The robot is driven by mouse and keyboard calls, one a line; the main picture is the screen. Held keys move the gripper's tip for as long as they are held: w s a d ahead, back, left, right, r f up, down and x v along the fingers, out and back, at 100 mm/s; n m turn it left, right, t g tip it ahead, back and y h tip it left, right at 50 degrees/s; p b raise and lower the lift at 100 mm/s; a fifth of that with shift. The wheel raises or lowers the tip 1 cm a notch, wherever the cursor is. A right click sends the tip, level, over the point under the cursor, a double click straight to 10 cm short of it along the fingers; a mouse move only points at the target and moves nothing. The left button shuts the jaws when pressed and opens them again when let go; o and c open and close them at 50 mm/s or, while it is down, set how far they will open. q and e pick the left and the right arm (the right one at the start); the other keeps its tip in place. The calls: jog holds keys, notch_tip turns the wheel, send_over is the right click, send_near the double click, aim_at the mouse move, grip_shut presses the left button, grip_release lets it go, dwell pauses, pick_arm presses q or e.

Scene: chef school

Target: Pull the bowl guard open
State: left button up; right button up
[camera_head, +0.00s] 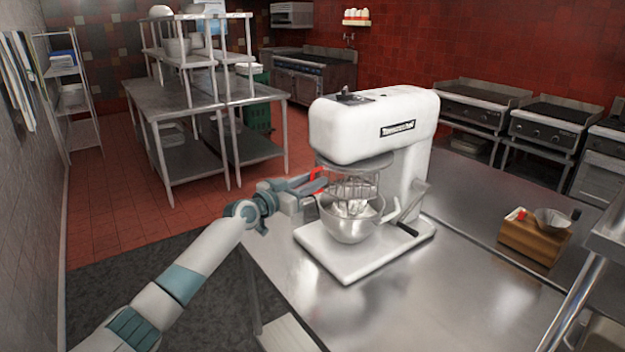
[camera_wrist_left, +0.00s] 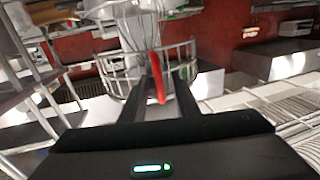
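A white stand mixer (camera_head: 372,128) stands on the steel table with a metal bowl (camera_head: 350,222) under its head. The wire bowl guard (camera_head: 355,187) rings the whisk above the bowl; its bars also show in the left wrist view (camera_wrist_left: 184,50). A red handle (camera_head: 317,172) sits on the guard's left side. My left gripper (camera_head: 316,187) is at the guard's left, by this handle. In the left wrist view, the red handle (camera_wrist_left: 157,80) lies between my two dark fingers (camera_wrist_left: 160,88), which stand apart with gaps beside it. My right gripper is not in view.
The steel table (camera_head: 430,295) is clear in front and to the right of the mixer. A wooden box with a small metal bowl (camera_head: 552,220) stands at the right. Steel shelving (camera_head: 190,100) is behind on the left, and stoves (camera_head: 545,125) line the back wall.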

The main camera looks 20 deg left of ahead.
pick_arm(q)
jog(key=shift+w, duration=0.15)
grip_shut()
dwell(0.4)
